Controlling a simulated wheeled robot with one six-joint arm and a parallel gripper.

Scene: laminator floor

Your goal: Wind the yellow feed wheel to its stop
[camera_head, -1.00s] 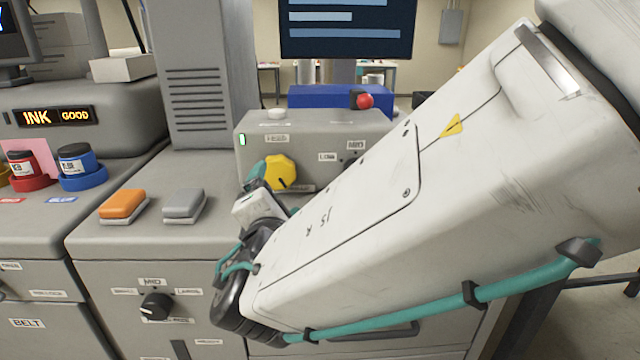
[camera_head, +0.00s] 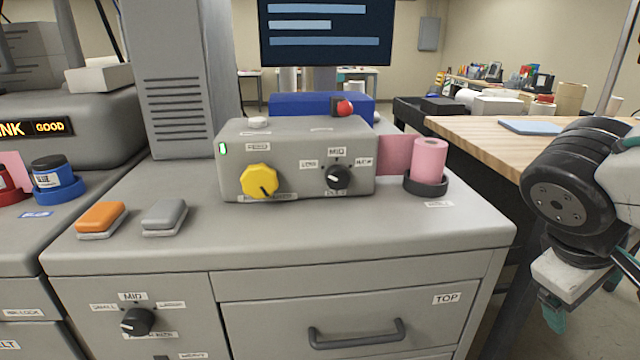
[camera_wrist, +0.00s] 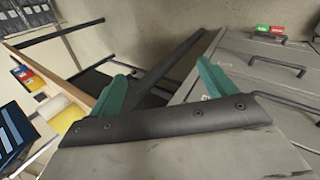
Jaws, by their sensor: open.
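The yellow feed wheel (camera_head: 259,181) is a scalloped knob on the front face of the grey laminator box (camera_head: 300,150), left of a black selector knob. A dark pointer line on the wheel points to the lower right. My gripper (camera_head: 556,318) is at the lower right in the head view, well away from the wheel and pointing down beside the bench. In the wrist view my gripper (camera_wrist: 160,82) has its two teal fingers spread wide, with nothing between them. The wheel is not in the wrist view.
A black selector knob (camera_head: 338,177) and a pink roll (camera_head: 429,160) in a black holder are right of the wheel. An orange button (camera_head: 101,217) and a grey button (camera_head: 164,214) are on the counter. A red button (camera_head: 345,108) stands behind. The counter before the wheel is clear.

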